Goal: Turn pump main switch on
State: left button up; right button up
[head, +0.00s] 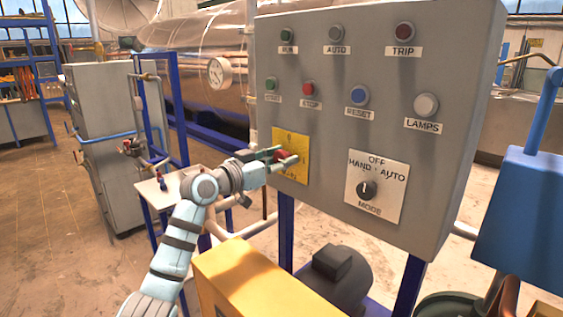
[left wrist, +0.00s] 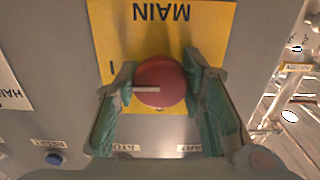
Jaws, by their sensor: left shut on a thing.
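The pump main switch is a round red knob (left wrist: 162,84) with a pale pointer line, on a yellow plate (head: 301,146) marked MAIN in the left wrist view. The plate is at the lower left of the grey control panel (head: 328,105). My left gripper (head: 284,158) is at the knob, its two green fingers on either side of it, shut on it. In the left wrist view, upside down, the pointer line lies roughly level and points left. In the head view, the gripper hides part of the knob and plate. My right gripper is not in view.
A MODE selector (head: 367,189) sits right of the main switch. START (head: 271,84), STOP (head: 308,88) and RESET (head: 359,96) buttons are above. A yellow block (head: 250,280) and dark motor (head: 340,275) stand below the panel. A blue box (head: 530,215) is at right.

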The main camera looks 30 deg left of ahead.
pick_arm(q)
jog(key=shift+r, duration=0.1)
dwell(0.3)
jog(key=o, duration=1.1)
jog(key=shift+o, duration=0.2)
jog(key=shift+s+a, duration=0.15)
jog(key=v, duration=1.1)
jog(key=shift+s, duration=0.35)
